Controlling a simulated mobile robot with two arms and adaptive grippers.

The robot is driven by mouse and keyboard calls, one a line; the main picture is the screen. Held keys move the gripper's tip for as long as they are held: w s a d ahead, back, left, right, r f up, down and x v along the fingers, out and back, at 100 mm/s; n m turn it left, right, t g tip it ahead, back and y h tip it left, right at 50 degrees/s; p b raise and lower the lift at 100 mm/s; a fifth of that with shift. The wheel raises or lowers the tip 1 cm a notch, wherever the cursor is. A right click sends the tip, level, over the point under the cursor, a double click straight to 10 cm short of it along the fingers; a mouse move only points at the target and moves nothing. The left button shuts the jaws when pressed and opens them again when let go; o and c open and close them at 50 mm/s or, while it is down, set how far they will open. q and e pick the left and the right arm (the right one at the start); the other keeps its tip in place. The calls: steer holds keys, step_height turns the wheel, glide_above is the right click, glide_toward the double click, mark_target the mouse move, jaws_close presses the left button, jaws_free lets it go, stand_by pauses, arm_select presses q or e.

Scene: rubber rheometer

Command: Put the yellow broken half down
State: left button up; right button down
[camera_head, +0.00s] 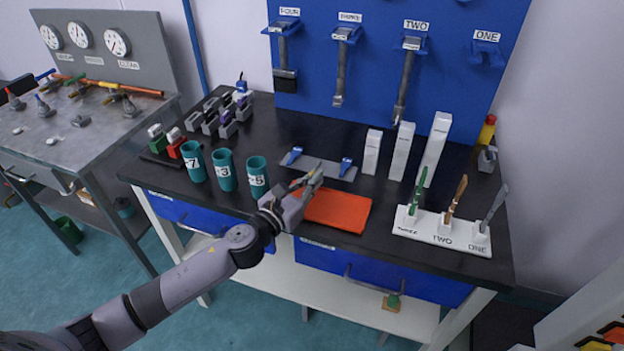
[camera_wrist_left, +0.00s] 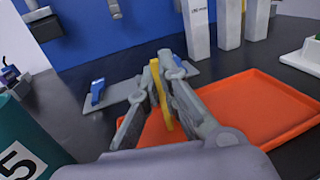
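My left gripper (camera_head: 312,180) is over the back left part of the orange tray (camera_head: 338,212). In the left wrist view, its fingers (camera_wrist_left: 160,88) are closed on a thin yellow broken half (camera_wrist_left: 161,95), which stands lengthwise between them. In the head view only a small bit of the yellow piece shows among the fingers. The visible part of the tray (camera_wrist_left: 265,105) is bare in the wrist view. I cannot tell whether the piece touches the tray. My right gripper is not in view.
Behind the tray is a grey plate with blue clamps (camera_head: 346,167). A teal cup marked 5 (camera_head: 257,177) stands close on the left, with more cups beyond. White blocks (camera_head: 403,150) stand behind right; a white holder with tools (camera_head: 440,230) is at the right.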

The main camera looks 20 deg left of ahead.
arm_select(q)
steer(key=o, duration=0.5)
steer(key=shift+r, duration=0.2)
steer(key=shift+b+v, duration=1.1)
steer(key=shift+v, duration=4.9)
